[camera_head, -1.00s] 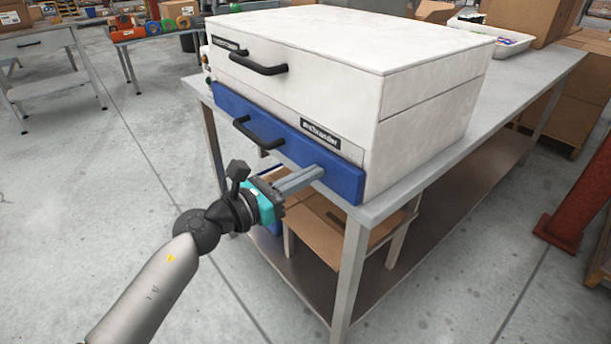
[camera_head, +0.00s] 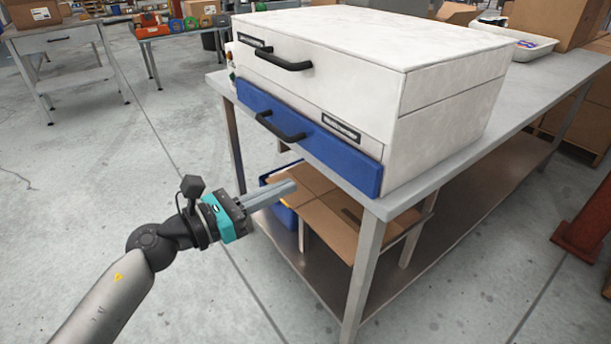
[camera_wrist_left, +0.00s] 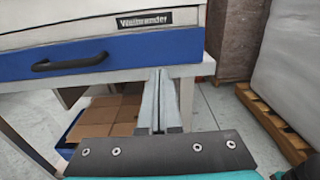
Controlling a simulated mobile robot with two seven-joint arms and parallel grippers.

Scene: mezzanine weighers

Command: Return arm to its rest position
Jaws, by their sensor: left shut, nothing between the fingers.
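My left gripper (camera_head: 283,190) is shut and empty in the head view, held in the air in front of the table's near edge. In the left wrist view its two grey fingers (camera_wrist_left: 159,105) lie together, pointing at the table edge. The gripper is apart from the white cabinet (camera_head: 440,105) and its blue drawer (camera_head: 345,160). The blue drawer front with its black handle (camera_head: 280,127) is up and to the right of the gripper; it also shows in the left wrist view (camera_wrist_left: 140,48). My right gripper is not in view.
The cabinet stands on a grey metal table (camera_head: 452,172). Cardboard (camera_head: 330,222) and a blue bin (camera_head: 283,205) are on or above the lower shelf. A white tray (camera_head: 530,48) stands at the back right. Open concrete floor (camera_head: 100,190) lies to the left.

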